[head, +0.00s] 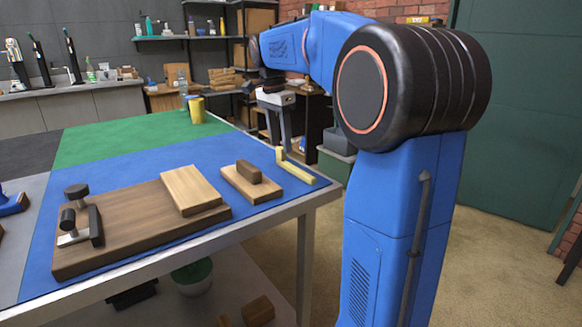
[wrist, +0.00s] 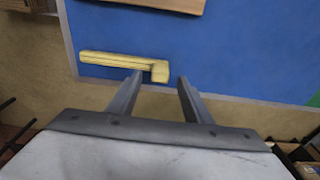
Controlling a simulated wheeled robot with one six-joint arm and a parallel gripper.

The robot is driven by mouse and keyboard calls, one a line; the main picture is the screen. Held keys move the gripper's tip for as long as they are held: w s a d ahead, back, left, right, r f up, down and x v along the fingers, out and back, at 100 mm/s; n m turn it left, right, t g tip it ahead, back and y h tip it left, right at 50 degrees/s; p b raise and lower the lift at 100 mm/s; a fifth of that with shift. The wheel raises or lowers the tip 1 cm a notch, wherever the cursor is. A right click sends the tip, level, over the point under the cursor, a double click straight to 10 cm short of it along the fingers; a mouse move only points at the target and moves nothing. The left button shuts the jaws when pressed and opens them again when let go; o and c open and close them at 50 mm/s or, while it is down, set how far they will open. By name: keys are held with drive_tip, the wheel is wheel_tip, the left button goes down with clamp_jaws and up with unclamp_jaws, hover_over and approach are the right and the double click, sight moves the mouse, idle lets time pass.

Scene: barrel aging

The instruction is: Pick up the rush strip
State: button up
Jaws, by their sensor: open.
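The rush strip (head: 300,170) is a pale yellow piece lying on the blue mat near the table's right corner. One end has a short raised or bent block. In the wrist view the strip (wrist: 112,60) lies across the picture, with its thicker end at the right. My gripper (wrist: 160,76) is open and empty. Its two fingertips appear on either side of the strip's thicker end in the picture. I cannot tell how high they are above it.
The blue mat (head: 130,173) carries a small wooden block on a board (head: 250,195) beside the strip. A large dark board (head: 120,235) with a clamp and a lighter plank (head: 193,190) is further left. A yellow cylinder (head: 197,110) stands at the back. The table edge is close to the strip.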

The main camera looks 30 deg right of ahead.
sight(281, 147)
drive_tip(key=shift+d+f, duration=0.1)
drive_tip(key=shift+f, duration=1.45)
drive_tip(key=c, duration=1.1)
drive_tip(key=shift+r, duration=0.1)
drive_tip(key=shift+c, duration=0.2)
